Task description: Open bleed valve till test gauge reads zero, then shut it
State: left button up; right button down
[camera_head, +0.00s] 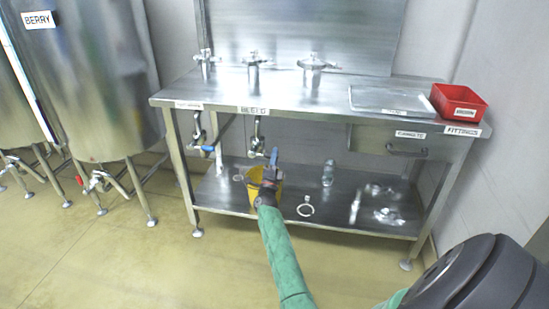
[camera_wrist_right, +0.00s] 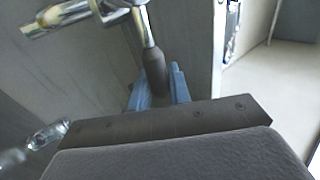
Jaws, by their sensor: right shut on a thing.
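The bleed valve (camera_head: 257,140) hangs under the bench below a label that seems to read BLEED (camera_head: 253,110). My right gripper (camera_head: 274,156) is at this valve, its blue fingers beside the valve's lower end. In the right wrist view the blue fingers (camera_wrist_right: 160,88) are shut on the dark grip of the valve lever (camera_wrist_right: 155,62), one finger on each side. The metal valve body (camera_wrist_right: 122,8) shows above it. No readable gauge dial shows, so I cannot tell the pressure. My left gripper is not in view.
A similar blue-handled valve (camera_head: 203,148) hangs to the left. A clear bottle (camera_head: 328,173) and a white ring clamp (camera_head: 305,206) are on the shelf. A red bin (camera_head: 458,103) sits on the bench top.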

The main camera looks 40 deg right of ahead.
jog(key=shift+f, duration=0.1)
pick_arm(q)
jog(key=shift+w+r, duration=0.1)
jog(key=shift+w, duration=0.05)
pick_arm(e)
jog(key=c, duration=1.3)
grip_release()
jog(key=shift+c, duration=0.2)
